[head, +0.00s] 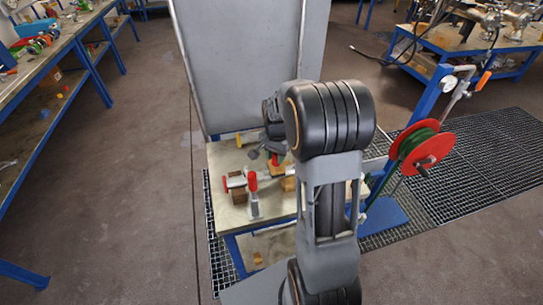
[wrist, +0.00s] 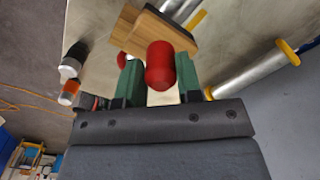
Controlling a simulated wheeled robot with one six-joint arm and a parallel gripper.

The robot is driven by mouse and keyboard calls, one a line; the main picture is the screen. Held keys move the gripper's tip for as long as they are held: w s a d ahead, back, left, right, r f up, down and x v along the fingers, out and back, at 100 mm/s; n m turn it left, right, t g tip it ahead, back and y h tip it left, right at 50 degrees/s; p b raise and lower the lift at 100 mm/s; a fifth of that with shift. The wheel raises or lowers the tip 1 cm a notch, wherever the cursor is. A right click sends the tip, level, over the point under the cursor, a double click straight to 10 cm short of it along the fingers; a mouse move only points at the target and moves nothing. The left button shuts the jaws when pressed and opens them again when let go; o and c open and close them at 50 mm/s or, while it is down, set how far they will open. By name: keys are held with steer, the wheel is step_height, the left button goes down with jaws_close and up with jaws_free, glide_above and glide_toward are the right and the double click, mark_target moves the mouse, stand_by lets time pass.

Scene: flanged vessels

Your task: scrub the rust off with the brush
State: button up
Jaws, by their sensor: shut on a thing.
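My gripper (head: 276,157) is over the small workbench, partly hidden behind my arm in the head view. In the wrist view its green fingers (wrist: 160,80) stand either side of a rounded red handle (wrist: 160,65) and are shut on it. I cannot tell whether this handle belongs to the brush. A wooden block (wrist: 165,32) with a dark edge lies just beyond the fingertips. A clamp with an upright red handle (head: 252,182) stands in front. No rust or bristles can be made out.
A grey panel (head: 250,65) rises behind the bench (head: 222,160). A red hose reel (head: 422,147) on a blue stand is close on the right. A yellow-ended metal pipe (wrist: 245,72) lies right of my fingers. Open floor (head: 130,210) lies left.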

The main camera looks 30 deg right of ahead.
steer(key=shift+w+a+f, duration=0.1)
steer(key=shift+w+a, duration=0.05)
steer(key=shift+a, duration=0.7)
steer(key=shift+w+a+f, duration=0.1)
steer(key=shift+w+a, duration=0.05)
steer(key=shift+a, duration=0.65)
steer(key=shift+w+a+r, duration=0.1)
steer(key=shift+w+a, duration=0.05)
steer(key=shift+a, duration=0.55)
steer(key=shift+w+a, duration=0.1)
steer(key=shift+a, duration=0.55)
steer(key=shift+d, duration=0.15)
steer(key=shift+s+d+r, duration=0.15)
steer(key=shift+d, duration=0.7)
steer(key=shift+s+d, duration=0.2)
steer(key=shift+d, duration=0.8)
